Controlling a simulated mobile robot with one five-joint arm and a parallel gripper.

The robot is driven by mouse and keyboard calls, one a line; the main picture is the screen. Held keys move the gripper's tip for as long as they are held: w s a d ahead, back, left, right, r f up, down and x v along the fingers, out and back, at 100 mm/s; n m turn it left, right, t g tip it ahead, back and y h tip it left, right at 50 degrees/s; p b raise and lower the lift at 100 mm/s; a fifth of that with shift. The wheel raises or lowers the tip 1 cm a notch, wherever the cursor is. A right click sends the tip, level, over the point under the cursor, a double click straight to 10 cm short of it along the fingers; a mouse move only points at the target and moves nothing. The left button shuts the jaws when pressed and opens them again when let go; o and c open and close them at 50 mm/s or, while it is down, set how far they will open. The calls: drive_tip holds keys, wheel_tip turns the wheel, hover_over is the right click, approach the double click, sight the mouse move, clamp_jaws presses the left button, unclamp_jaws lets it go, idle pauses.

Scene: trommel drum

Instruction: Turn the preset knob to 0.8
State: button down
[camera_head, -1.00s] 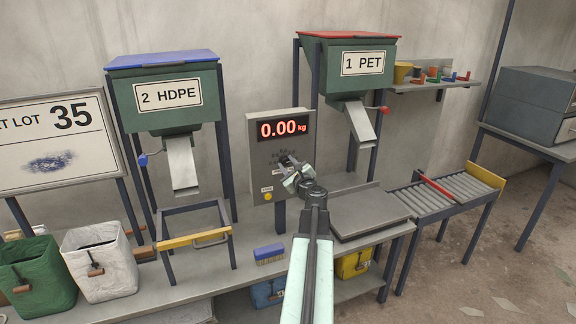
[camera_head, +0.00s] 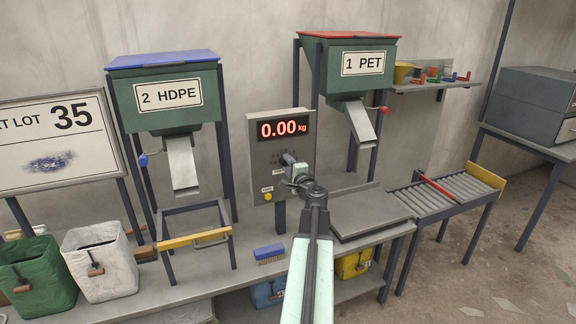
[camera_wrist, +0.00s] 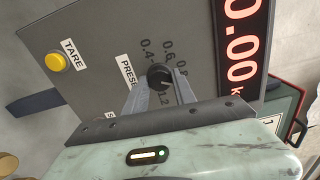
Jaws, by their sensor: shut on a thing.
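The black preset knob (camera_wrist: 158,75) sits on the grey panel (camera_wrist: 108,55) of the scale. Printed marks 0.4, 0.6 and 0.8 show around it in the wrist view, and a 1.2 shows partly by a finger. My gripper (camera_wrist: 160,84) is shut on the knob, with one finger on each side. It also shows at the panel in the head view (camera_head: 289,163), where my wrist hides the knob. I cannot tell exactly which mark the knob points to.
The red display (camera_head: 281,129) reads 0.00 kg. A yellow TARE button (camera_wrist: 56,62) sits on the same panel, away from my fingers. A flat scale plate (camera_head: 370,212) lies right of my arm. A blue brush (camera_head: 269,252) lies on the bench.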

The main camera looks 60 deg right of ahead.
drive_tip(key=n, duration=0.5)
drive_tip(key=shift+s, duration=0.1)
drive_tip(key=shift+n, duration=0.5)
drive_tip(key=c, duration=1)
unclamp_jaws()
drive_tip(key=v, duration=0.7)
drive_tip(key=shift+s+a, duration=0.25)
drive_tip(key=shift+a, duration=0.05)
